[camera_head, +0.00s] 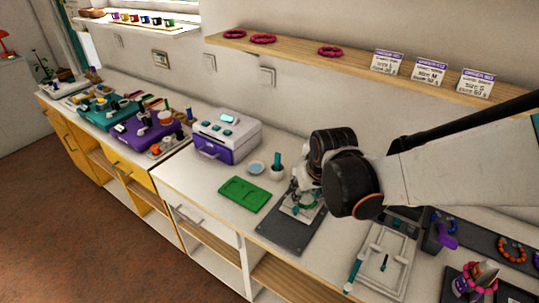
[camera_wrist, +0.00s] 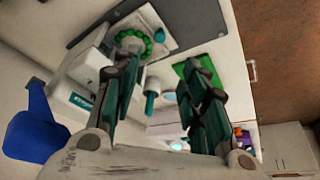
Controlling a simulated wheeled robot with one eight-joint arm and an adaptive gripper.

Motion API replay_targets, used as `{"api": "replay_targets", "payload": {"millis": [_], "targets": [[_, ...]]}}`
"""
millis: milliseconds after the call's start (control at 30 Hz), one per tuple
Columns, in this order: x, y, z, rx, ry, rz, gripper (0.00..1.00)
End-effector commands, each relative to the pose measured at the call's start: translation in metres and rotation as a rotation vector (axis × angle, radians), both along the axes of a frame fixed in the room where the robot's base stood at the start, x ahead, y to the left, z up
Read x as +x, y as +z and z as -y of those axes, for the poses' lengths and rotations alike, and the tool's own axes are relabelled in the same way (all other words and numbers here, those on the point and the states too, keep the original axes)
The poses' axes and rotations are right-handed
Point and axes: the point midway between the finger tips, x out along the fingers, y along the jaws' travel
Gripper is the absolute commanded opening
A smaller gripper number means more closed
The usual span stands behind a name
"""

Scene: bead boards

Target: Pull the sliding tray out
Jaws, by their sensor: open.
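A white tray-like plate (camera_wrist: 158,22) bears a ring of green beads (camera_wrist: 130,42) in the wrist view. It lies beside a white device (camera_wrist: 88,65) on a dark grey base. In the head view the plate (camera_head: 290,209) shows on the dark base (camera_head: 283,236), partly hidden behind my arm. My gripper (camera_wrist: 163,75) is open, its two teal fingers apart with nothing held between them. The plate lies beyond the left finger in the wrist view; I cannot tell the exact gap.
A green board (camera_head: 243,194), a small dish (camera_head: 257,167) and a cup with a teal-handled tool (camera_head: 277,172) stand left of the base. A purple-and-white machine (camera_head: 226,137) stands farther left. A white frame tray (camera_head: 385,255) lies to the right. A shelf (camera_head: 300,54) runs above.

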Motion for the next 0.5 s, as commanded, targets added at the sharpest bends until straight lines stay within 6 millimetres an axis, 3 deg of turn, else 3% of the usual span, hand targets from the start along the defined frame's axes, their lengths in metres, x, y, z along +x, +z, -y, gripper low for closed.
{"api": "replay_targets", "payload": {"millis": [333,500], "targets": [[0.013,-0.029,-0.01,-0.003,0.013,-0.015,0.4],[0.024,-0.056,-0.012,-0.003,0.013,-0.015,0.4]]}}
